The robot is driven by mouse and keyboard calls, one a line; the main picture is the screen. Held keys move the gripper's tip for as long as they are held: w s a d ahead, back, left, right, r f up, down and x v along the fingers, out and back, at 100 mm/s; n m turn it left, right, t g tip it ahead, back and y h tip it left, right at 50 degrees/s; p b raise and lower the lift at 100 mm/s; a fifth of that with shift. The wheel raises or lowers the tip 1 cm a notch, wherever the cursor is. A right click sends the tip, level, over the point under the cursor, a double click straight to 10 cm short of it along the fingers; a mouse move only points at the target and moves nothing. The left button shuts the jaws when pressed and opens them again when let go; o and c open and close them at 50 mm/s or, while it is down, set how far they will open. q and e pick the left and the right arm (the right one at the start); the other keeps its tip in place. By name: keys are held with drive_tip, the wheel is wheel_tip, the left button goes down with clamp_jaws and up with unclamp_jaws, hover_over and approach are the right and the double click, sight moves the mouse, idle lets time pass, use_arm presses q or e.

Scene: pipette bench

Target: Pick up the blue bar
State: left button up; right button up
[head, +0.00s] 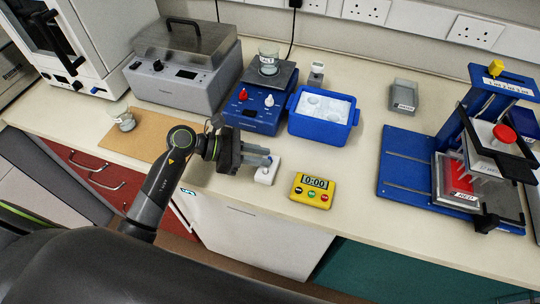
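My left gripper (262,157) reaches in from the left over the front of the bench. Its two pale fingers point right and show a gap between their tips, so it looks open. A small white block (266,172) stands on the bench just under and beside the fingertips, partly covered by them. I cannot make out a blue bar clearly; the fingers hide the top of the white block. My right gripper is not in view.
A yellow timer (312,190) lies right of the gripper. Behind stand a blue stirrer (255,118) with a beaker (268,62) on top, and a blue ice tub (324,132). A blue press-like stand (405,165) is at right.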

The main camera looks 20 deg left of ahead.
use_arm(q)
drive_tip(key=shift+w+d+f, duration=0.1)
drive_tip(key=shift+d, duration=0.15)
clamp_jaws()
